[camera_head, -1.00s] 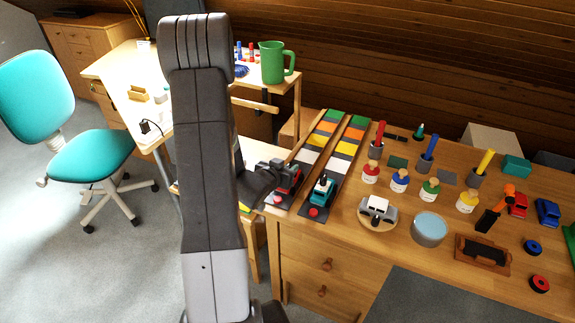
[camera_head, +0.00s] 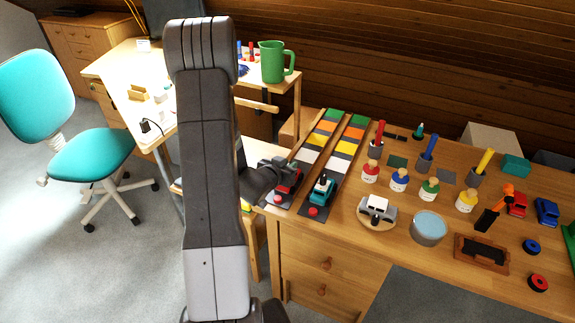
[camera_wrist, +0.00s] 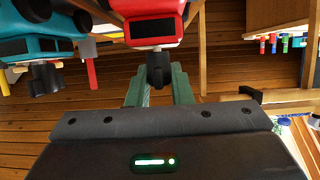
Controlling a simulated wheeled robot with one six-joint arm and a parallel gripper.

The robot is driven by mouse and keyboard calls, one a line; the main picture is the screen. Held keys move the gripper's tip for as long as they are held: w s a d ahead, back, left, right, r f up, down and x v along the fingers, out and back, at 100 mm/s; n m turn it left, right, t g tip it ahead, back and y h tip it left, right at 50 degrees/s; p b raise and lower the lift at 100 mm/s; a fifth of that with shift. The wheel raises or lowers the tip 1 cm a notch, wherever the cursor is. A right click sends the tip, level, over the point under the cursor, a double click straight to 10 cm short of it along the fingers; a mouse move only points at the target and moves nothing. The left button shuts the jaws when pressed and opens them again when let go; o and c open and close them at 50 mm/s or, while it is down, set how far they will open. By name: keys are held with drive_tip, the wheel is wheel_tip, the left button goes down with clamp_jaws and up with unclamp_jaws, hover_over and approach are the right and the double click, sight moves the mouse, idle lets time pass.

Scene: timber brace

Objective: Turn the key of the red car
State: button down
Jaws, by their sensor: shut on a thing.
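The red car (camera_head: 291,185) sits at the front end of the left colour-striped track on the workbench, partly hidden by my gripper. In the wrist view the red car (camera_wrist: 155,28) appears upside down at the top. A dark key (camera_wrist: 159,72) sticks out of its end toward me. My gripper (camera_wrist: 159,80) has its two green fingers on either side of the key and is shut on it. In the head view my gripper (camera_head: 275,170) is at the car's left end, and the key is hidden there.
A teal car (camera_head: 322,190) stands close to the right on a parallel track, and its dark key (camera_wrist: 46,77) shows in the wrist view. Peg figures (camera_head: 399,181), a round tin (camera_head: 428,228) and a white-grey car (camera_head: 377,208) stand farther right.

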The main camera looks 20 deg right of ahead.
drive_tip(key=shift+r+g, duration=0.1)
drive_tip(key=shift+g, duration=0.2)
drive_tip(key=m+g+h+p, duration=0.1)
drive_tip(key=m+g+p, duration=0.1)
drive_tip(key=m+g+h+p, duration=0.1)
drive_tip(key=m+g+p, duration=0.1)
drive_tip(key=shift+w+r+m+p, duration=0.1)
drive_tip(key=shift+r+m+p, duration=0.05)
drive_tip(key=shift+m+p, duration=0.15)
drive_tip(key=m+g+p, duration=0.1)
drive_tip(key=m+g, duration=0.1)
drive_tip(key=g, duration=0.1)
drive_tip(key=shift+m+g+h, duration=0.3)
drive_tip(key=shift+m+h, duration=0.1)
drive_tip(key=m+g, duration=0.1)
drive_tip(key=m+g+p, duration=0.1)
drive_tip(key=g, duration=0.1)
drive_tip(key=shift+f+m, duration=0.25)
drive_tip(key=shift+m, duration=0.15)
drive_tip(key=m+g+y+b, duration=0.1)
drive_tip(key=m+g+y, duration=0.1)
drive_tip(key=m+g, duration=0.2)
drive_tip(key=shift+f+m+g, duration=0.1)
drive_tip(key=shift+m+g, duration=0.2)
drive_tip(key=shift+g, duration=0.2)
drive_tip(key=m+g+y+b, duration=0.2)
drive_tip(key=m+g+y, duration=0.2)
drive_tip(key=shift+m+b, duration=0.3)
drive_tip(key=shift+y, duration=0.3)
